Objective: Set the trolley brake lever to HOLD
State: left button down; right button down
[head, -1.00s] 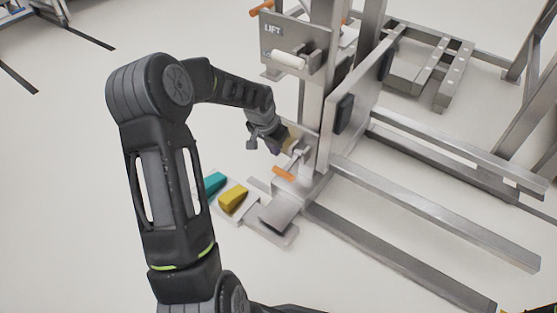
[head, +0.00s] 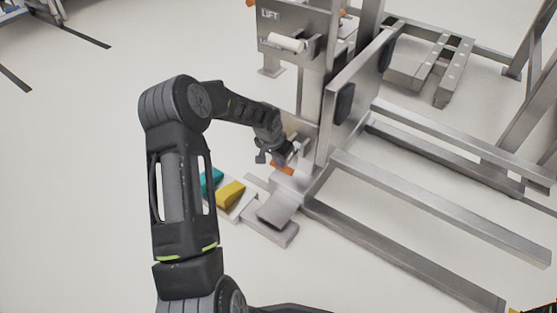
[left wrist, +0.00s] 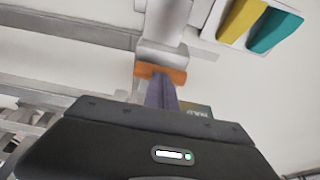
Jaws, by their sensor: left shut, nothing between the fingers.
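The brake lever has an orange handle (head: 281,169) low on the steel trolley (head: 319,185), beside its upright post. In the left wrist view the orange handle (left wrist: 160,75) lies crosswise just beyond my fingertips. My left gripper (head: 289,158) is shut and empty, close above the handle in the head view. Its narrow closed fingers show in the left wrist view (left wrist: 161,88), with the tips at or very near the orange bar; I cannot tell whether they touch. My right gripper is out of view.
A teal wedge (head: 211,180) and a yellow wedge (head: 230,193) sit on a pale tray left of the lever. A steel pedal-like plate (head: 277,208) is in front. A LIFT panel (head: 292,22) is above. Long rails (head: 440,215) extend right.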

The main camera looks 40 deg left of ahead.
pick_arm(q)
jog(key=f, duration=0.3)
jog(key=shift+s+f+b, duration=0.2)
jog(key=shift+f+b, duration=0.1)
jog(key=shift+f, duration=0.05)
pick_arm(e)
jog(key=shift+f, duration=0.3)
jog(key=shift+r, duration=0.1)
